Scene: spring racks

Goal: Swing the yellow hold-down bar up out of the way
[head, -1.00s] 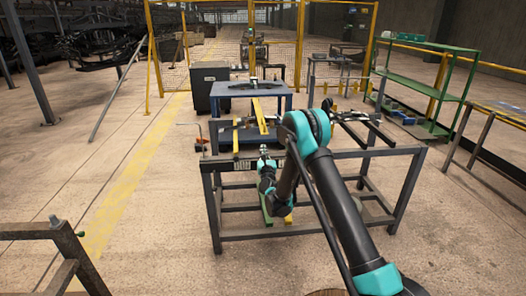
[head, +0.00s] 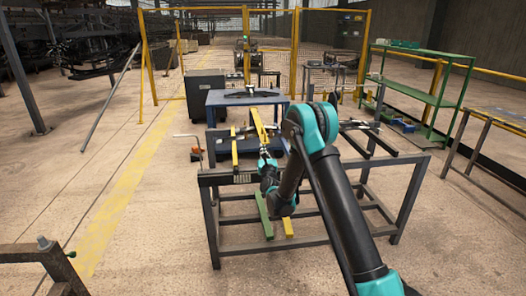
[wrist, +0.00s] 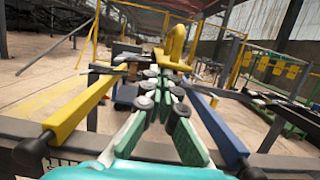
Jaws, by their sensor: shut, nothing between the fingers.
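A yellow bar (head: 258,125) stands out ahead of my gripper (head: 264,153) in the head view, slanting up and away. In the wrist view a curved yellow part (wrist: 175,45) rises just beyond my fingertips; I cannot tell whether they touch it. Another yellow bar (wrist: 78,108) with a black end knob lies left of my gripper (wrist: 161,80), and it also shows in the head view (head: 234,150). The pictures do not settle which is the hold-down bar. My fingers are closed together and empty, pointing forward over the rack.
A blue bar (wrist: 215,130) with a black knob lies to the right of my fingers. The dark rack frame (head: 225,177) crosses below my arm. A green bar (head: 264,215) and a yellow one (head: 287,227) show low in the rack. A blue table (head: 218,97) stands behind.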

